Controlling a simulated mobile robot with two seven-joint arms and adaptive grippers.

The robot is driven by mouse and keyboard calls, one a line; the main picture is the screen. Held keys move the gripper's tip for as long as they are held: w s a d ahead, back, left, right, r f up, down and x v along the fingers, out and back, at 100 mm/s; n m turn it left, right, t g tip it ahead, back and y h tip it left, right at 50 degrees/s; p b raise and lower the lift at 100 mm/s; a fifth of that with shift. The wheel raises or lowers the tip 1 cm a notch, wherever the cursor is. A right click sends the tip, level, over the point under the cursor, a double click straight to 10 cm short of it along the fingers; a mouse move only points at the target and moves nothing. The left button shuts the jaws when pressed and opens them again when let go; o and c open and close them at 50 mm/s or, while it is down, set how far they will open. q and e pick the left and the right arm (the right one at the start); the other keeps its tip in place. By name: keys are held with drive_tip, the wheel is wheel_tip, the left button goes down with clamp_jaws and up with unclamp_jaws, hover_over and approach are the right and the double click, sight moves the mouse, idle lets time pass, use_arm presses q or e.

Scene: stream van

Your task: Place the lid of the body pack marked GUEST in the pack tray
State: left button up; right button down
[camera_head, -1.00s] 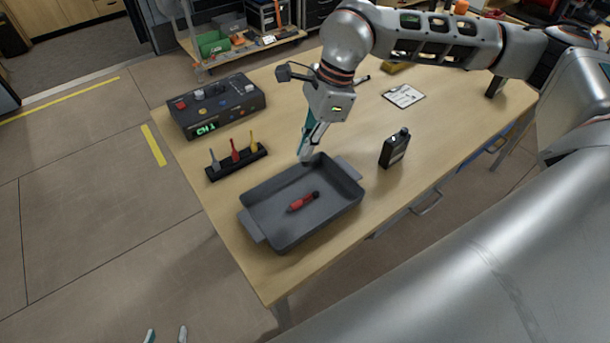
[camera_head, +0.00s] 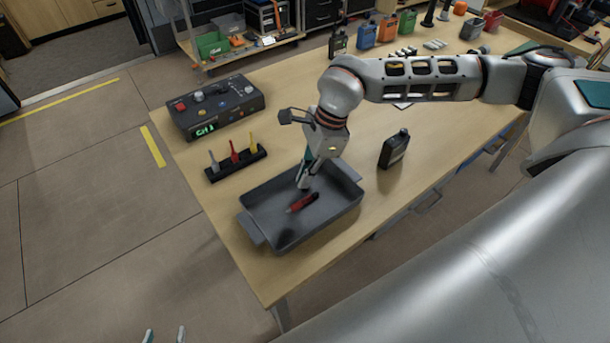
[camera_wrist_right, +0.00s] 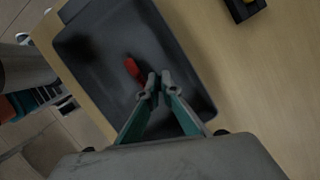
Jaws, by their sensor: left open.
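The dark grey tray (camera_head: 262,205) stands at the near left end of the wooden table; it also shows in the right wrist view (camera_wrist_right: 95,40). A red piece (camera_head: 303,203) lies in it, also in the wrist view (camera_wrist_right: 133,69). My right gripper (camera_head: 303,184) points down inside the tray, close to the red piece. A black pack (camera_head: 393,149) stands upright right of the tray; no GUEST mark is readable. My left gripper (camera_head: 165,335) is open and empty at the bottom edge.
A control box (camera_head: 217,106) and a black rack (camera_head: 236,166) with coloured pieces stand left behind the tray. Coloured packs, including a blue one (camera_head: 366,33) and an orange one (camera_head: 387,30), stand at the back. Table right of the black pack is clear.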

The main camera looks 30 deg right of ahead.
drive_tip(key=shift+f, duration=0.15)
drive_tip(key=c, duration=2.3)
unclamp_jaws()
drive_tip(key=shift+d+r, duration=0.1)
drive_tip(key=shift+r, duration=0.35)
drive_tip(key=shift+v, duration=5.7)
drive_tip(key=shift+s+f, duration=0.1)
